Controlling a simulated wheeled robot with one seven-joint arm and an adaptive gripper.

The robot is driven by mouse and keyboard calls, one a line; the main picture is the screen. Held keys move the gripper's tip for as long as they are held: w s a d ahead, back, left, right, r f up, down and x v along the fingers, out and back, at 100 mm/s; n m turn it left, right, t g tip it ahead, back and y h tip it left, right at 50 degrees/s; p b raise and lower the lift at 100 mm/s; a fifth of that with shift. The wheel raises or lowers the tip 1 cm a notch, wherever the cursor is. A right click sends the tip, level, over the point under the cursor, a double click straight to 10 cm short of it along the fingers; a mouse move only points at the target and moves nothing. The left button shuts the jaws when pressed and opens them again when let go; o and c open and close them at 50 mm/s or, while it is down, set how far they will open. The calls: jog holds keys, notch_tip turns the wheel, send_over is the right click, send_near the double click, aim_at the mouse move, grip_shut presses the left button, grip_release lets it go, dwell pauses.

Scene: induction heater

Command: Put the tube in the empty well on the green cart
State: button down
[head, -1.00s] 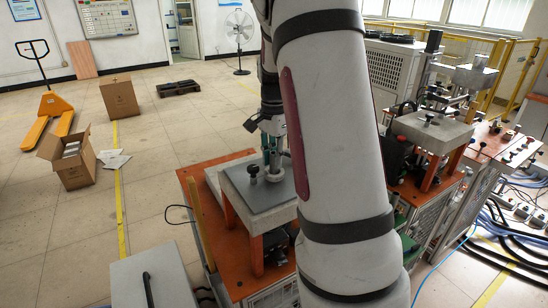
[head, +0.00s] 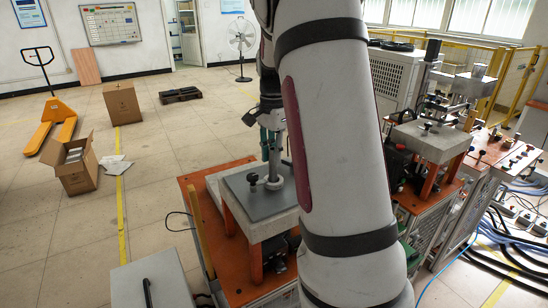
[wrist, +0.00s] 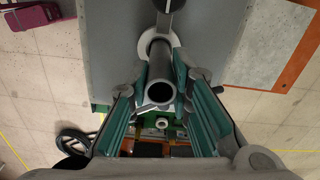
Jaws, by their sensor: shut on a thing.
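My gripper (wrist: 164,78) has teal fingers on either side of a grey metal tube (wrist: 160,72) and is shut on it. The tube's open near end faces the wrist camera. In the head view the tube (head: 274,163) is upright below my gripper (head: 272,140). It lines up with a pale ring (head: 274,184) on a grey plate (head: 247,203); I cannot tell whether its lower end is still inside. The ring (wrist: 172,40) also shows behind the tube in the wrist view. I cannot make out an empty well or clearly identify the green cart.
The plate stands on an orange-topped bench (head: 240,290) with a black knob (head: 252,180) beside the ring. A second press-like machine (head: 432,140) stands at right. A grey cabinet (head: 150,283) is at front left. My arm hides the middle.

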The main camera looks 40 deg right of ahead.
jog(key=shift+r+p, duration=0.4)
jog(key=shift+r, duration=2.1)
jog(key=shift+s, duration=0.15)
